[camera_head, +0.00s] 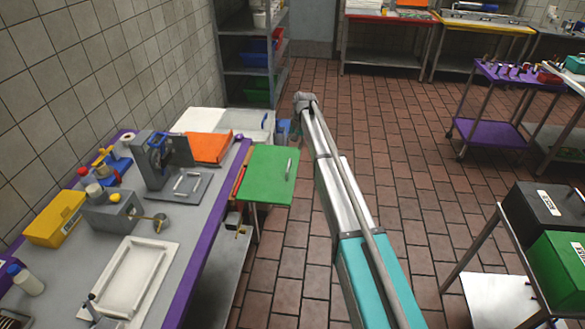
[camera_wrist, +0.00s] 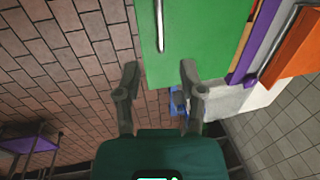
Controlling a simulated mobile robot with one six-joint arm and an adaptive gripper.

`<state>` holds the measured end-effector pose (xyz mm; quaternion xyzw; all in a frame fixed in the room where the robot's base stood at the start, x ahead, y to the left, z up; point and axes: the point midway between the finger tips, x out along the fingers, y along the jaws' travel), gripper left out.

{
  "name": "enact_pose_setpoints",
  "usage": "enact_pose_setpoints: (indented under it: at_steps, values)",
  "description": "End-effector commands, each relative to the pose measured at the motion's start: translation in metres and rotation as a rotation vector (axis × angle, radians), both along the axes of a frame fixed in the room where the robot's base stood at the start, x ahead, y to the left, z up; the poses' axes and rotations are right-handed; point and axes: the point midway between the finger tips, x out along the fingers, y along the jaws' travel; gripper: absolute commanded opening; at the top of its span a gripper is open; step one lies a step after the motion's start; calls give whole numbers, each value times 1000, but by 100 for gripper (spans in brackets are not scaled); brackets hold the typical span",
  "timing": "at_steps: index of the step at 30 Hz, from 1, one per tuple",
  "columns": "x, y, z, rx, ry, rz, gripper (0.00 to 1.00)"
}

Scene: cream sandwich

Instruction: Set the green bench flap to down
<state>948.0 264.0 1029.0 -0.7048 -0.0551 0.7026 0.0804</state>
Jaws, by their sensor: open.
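The green bench flap (camera_head: 262,178) stands out level from the right end of the purple-edged bench, with a silver bar handle (camera_head: 289,169) near its outer edge. In the wrist view the flap (camera_wrist: 205,35) fills the top middle, and its handle (camera_wrist: 160,25) points toward the gap between my fingers. My gripper (camera_wrist: 159,80) is open and empty, apart from the flap and handle. In the head view my arm reaches past the flap's right side, and the gripper at its far end is mostly hidden.
The bench (camera_head: 205,240) holds a white tray (camera_head: 135,277), a yellow box (camera_head: 55,218), a grey machine (camera_head: 160,160) and an orange board (camera_head: 207,147). A shelf rack (camera_head: 247,60) stands behind. Dark and green boxes (camera_head: 562,262) sit at right. The brick floor between is clear.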

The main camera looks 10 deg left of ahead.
Motion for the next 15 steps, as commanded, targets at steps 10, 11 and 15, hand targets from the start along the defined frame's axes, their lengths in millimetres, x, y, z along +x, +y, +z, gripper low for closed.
enact_pose_setpoints:
  at_steps: [10, 11, 15]
  values:
    - [0, 6, -31, 0, 0, 0, 51]
    - [0, 6, -34, 0, 0, 0, 51]
    - [0, 8, -45, 0, 0, 0, 51]
